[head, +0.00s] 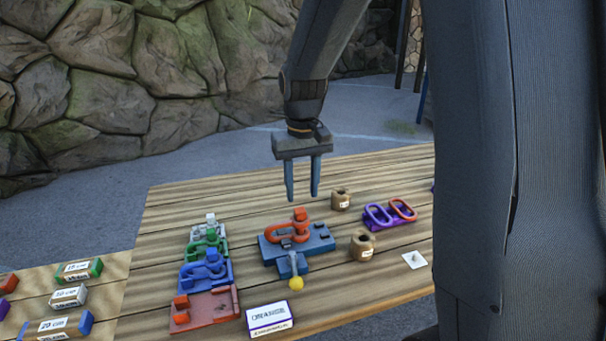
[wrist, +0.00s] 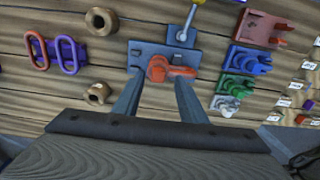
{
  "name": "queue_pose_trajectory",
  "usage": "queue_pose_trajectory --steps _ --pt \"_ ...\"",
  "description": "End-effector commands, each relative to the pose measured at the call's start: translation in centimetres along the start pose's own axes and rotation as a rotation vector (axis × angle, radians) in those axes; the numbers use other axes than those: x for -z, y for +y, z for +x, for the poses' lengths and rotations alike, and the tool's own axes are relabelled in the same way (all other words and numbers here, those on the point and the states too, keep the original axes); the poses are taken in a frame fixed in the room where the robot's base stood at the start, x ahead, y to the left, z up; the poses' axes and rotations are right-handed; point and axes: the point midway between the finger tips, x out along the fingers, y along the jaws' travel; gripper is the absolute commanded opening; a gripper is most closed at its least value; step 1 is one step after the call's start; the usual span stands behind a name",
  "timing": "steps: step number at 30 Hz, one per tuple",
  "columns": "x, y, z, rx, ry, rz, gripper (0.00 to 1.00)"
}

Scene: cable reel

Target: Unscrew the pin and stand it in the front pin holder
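An orange shackle (head: 281,234) lies clamped on a blue vise (head: 318,243), with its orange pin (head: 300,220) standing upright at the right end. The pin also shows in the wrist view (wrist: 157,68), close beyond the fingers. My gripper (head: 302,198) is open and empty, pointing down above the pin, with its two fingers apart. Two brown round pin holders with holes stand right of the vise: the front one (head: 362,246) nearer the head camera, the back one (head: 340,200) farther away. Both look empty.
A row of white, green, blue (head: 206,270) and red (head: 203,308) fixtures stands at left. The vise handle ends in a yellow knob (head: 296,284). A card reading ORANGE (head: 270,318) lies in front. Purple and orange links (head: 390,213) stand right of the holders.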

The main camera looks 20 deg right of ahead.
Motion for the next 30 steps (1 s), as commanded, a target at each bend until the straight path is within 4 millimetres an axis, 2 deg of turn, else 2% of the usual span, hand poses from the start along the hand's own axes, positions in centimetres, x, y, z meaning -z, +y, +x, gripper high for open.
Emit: queue_pose_trajectory --steps 3,6,11,19,25,30 --pt "1.8 0.1 -0.8 0.0 -0.014 0.002 0.38" --pt "2.2 0.2 -0.8 0.0 -0.018 0.002 0.38" --pt "2.2 0.2 0.2 0.0 -0.019 0.002 0.38" --pt "2.2 0.2 3.5 0.0 -0.018 0.002 0.38" --pt "2.1 0.2 2.9 -0.001 -0.018 0.041 0.38" --pt "2.1 0.2 2.9 -0.002 -0.018 0.207 0.38"
